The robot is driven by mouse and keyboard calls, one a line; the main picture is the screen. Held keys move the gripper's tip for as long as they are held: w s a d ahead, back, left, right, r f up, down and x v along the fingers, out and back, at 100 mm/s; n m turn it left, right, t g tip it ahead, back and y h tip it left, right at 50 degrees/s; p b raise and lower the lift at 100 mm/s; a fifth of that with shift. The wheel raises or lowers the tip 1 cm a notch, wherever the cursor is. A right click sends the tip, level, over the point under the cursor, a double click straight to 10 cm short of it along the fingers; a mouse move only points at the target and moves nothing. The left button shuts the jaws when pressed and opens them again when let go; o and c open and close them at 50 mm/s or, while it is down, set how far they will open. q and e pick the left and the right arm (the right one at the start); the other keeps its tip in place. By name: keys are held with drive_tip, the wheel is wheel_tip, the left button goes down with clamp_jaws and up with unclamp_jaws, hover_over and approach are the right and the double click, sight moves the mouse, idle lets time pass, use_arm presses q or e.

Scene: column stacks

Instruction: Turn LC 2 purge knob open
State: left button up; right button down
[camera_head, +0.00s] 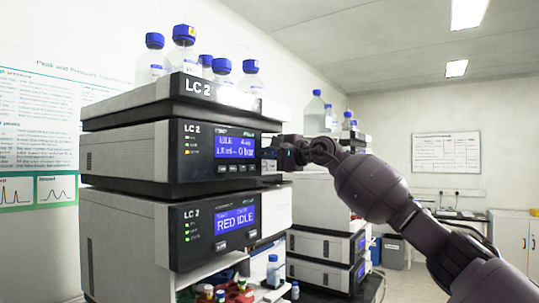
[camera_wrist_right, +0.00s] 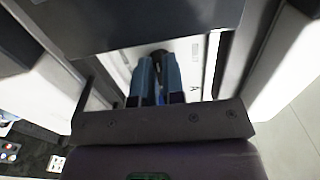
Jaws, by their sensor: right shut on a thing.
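The LC 2 stack (camera_head: 185,150) stands left of centre in the head view. Its upper module has a lit blue display (camera_head: 235,147) reading "IDLE" and 0 bar. My right arm comes in from the right, and my right gripper (camera_head: 268,155) is at the right end of that module's front. In the right wrist view, the gripper's two blue fingers (camera_wrist_right: 159,66) are close together and shut on a small dark knob (camera_wrist_right: 160,53), mostly hidden between the tips. The knob's turn angle cannot be read. My left gripper is out of view.
A lower LC 2 module (camera_head: 180,235) shows "RED IDLE". Blue-capped bottles (camera_head: 221,72) stand on top of the stack. A second stack (camera_head: 320,245) stands behind to the right, close to my arm. Small vials and a bottle (camera_head: 273,271) sit below. Open floor lies at right.

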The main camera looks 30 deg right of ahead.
drive_tip(key=c, duration=1.2)
unclamp_jaws()
drive_tip(key=shift+s, duration=0.1)
use_arm(q)
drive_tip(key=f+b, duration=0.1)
drive_tip(key=b, duration=0.1)
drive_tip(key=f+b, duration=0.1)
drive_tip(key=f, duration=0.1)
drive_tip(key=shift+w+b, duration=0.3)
drive_tip(key=shift+b, duration=0.05)
use_arm(e)
drive_tip(key=shift+v, duration=5.3)
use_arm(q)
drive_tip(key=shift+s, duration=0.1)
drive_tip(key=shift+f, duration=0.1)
use_arm(e)
drive_tip(key=shift+f, duration=0.1)
